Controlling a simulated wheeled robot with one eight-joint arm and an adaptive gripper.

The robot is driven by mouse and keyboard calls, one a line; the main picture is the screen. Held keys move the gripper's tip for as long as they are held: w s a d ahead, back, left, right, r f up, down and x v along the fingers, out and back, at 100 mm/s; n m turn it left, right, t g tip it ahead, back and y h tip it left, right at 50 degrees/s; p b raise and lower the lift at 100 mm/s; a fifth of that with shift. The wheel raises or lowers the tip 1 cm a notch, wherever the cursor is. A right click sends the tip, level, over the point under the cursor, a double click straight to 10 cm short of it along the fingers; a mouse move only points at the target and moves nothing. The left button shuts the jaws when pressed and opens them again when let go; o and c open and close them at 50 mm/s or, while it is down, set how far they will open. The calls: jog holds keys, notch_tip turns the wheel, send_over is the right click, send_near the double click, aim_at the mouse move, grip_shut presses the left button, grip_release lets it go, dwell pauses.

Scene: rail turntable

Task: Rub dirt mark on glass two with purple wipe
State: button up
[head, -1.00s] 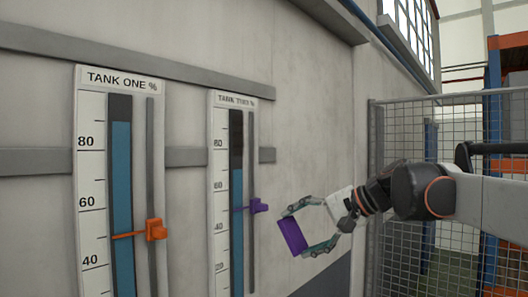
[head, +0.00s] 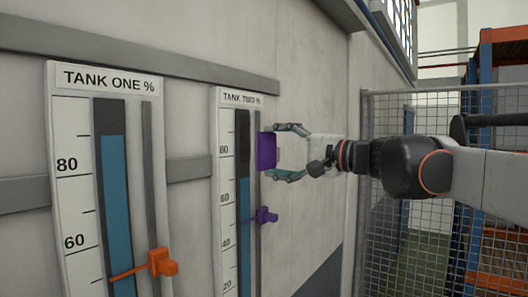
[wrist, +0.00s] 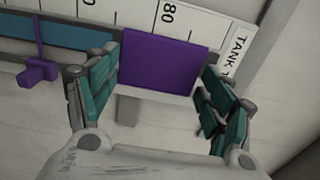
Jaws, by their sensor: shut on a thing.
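The tank two gauge (head: 228,135) hangs on the wall, with a dark upper part and a blue column (head: 244,205) in its glass. My gripper (head: 283,152) is shut on the purple wipe (head: 266,151), which it holds upright by its edges at the right side of the upper glass. In the wrist view the purple wipe (wrist: 165,62) lies between my fingers and covers the glass near the 80 mark. I cannot tell whether the wipe touches the glass. No dirt mark shows; the wipe may hide it.
A purple pointer (head: 266,216) sits on the tank two rail below the wipe. The tank one gauge (head: 70,130) with an orange pointer (head: 161,262) is at the left. A mesh fence (head: 385,180) stands at the right.

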aim_at(241, 126)
jog(key=x, duration=0.3)
jog(key=shift+w+a+f, duration=0.15)
jog(key=shift+w+a, duration=0.1)
jog(key=shift+x, duration=1)
jog(key=shift+x, duration=1.2)
jog(key=shift+w+d, duration=0.1)
jog(key=shift+w+d+r+p, duration=1.2)
jog(key=shift+w+r, duration=0.3)
jog(key=shift+r, duration=0.1)
jog(key=shift+s+a, duration=1.35)
jog(key=shift+s, duration=0.25)
jog(key=shift+r+p, duration=0.9)
jog(key=shift+r, duration=0.65)
